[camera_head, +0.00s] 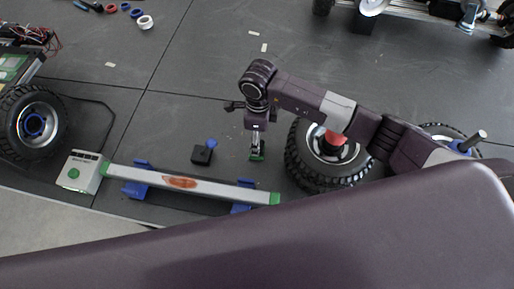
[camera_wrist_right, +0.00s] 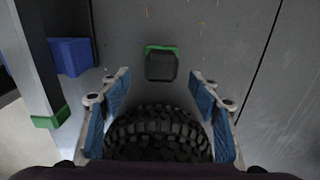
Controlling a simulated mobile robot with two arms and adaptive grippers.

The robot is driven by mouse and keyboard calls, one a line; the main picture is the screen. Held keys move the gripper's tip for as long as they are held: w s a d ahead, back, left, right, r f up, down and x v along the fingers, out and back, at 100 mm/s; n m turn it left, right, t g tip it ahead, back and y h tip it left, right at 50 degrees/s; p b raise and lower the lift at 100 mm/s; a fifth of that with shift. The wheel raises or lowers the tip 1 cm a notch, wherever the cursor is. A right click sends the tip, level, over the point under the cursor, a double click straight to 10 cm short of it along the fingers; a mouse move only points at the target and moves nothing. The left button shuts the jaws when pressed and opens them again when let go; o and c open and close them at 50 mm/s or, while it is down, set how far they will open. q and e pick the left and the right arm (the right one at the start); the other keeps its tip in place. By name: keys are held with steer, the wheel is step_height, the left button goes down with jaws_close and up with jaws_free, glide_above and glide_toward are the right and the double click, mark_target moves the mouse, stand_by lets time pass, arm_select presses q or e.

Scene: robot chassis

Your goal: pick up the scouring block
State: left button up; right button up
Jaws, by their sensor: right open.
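The scouring block, a small dark block with a green edge, lies on the dark grey floor. It shows in the head view (camera_head: 257,155) just below my right gripper (camera_head: 257,141), right of the bar's middle. In the right wrist view the block (camera_wrist_right: 161,66) lies ahead of the fingertips of my right gripper (camera_wrist_right: 161,88), roughly centred between them. The blue-padded fingers are spread apart with nothing gripped. In the head view the gripper partly hides the block. My left gripper is not in view.
A black tyre (camera_head: 298,165) stands close right of the block and shows between the fingers in the wrist view (camera_wrist_right: 157,132). A pale bar (camera_head: 225,188) rests on blue supports (camera_head: 137,188). A black block with a blue knob (camera_head: 202,154) lies to the left.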

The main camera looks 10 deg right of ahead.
mark_target(262, 146)
steer(key=f, duration=0.1)
steer(key=f+b, duration=0.1)
steer(key=f, duration=0.1)
steer(key=shift+w+a+f, duration=0.1)
steer(key=shift+a+f, duration=0.05)
steer(key=shift+a, duration=0.05)
steer(key=shift+w+f+b, duration=0.1)
steer(key=shift+f+b, duration=0.65)
steer(key=shift+f, duration=0.1)
steer(key=shift+r, duration=0.1)
steer(key=c, duration=1.3)
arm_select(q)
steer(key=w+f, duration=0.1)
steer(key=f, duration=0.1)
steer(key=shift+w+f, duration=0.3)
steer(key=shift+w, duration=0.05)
